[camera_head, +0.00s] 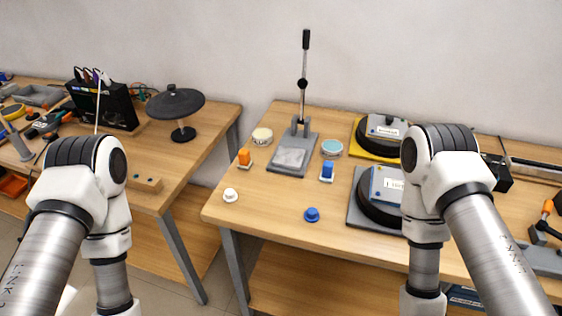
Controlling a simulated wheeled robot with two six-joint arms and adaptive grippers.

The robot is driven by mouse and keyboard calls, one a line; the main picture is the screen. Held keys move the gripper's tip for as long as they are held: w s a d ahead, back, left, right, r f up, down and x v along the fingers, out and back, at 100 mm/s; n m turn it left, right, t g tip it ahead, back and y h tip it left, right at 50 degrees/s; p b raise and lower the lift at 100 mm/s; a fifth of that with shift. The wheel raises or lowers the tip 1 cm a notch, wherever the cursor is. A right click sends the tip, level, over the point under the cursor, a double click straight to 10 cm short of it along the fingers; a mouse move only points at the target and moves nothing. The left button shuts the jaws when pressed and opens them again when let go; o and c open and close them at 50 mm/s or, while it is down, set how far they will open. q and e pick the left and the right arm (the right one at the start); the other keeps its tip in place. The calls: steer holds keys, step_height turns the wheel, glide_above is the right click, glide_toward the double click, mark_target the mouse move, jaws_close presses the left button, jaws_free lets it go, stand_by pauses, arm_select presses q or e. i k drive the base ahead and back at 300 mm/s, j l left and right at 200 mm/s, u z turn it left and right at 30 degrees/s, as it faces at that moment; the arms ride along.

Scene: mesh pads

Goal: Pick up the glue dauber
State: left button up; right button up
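No object here is clearly recognisable as a glue dauber. Small candidates stand on the right-hand table: an orange-topped block (244,157) on a pale base, a blue-topped block (327,171) on a pale base, a white knob-like piece (230,195) and a blue knob-like piece (312,214), both near the front edge. A round tin with a yellowish top (262,136) and one with a teal top (332,147) stand further back. Both my arms are bent downward, and their grippers are below the picture, out of view.
A lever press (292,158) stands between the tins. Round black devices with labelled boxes (387,185) sit at the right. The left table (215,118) holds a black disc stand (175,104) and tools. A gap separates the tables. My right arm hides part of the right table.

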mark_target(245, 163)
steer(key=i+j+z, duration=0.2)
steer(key=j+z, duration=0.2)
steer(key=i+j+z, duration=0.1)
steer(key=j+z, duration=0.25)
steer(key=i+j+z, duration=0.1)
steer(key=j+z, duration=0.3)
steer(key=j, duration=0.2)
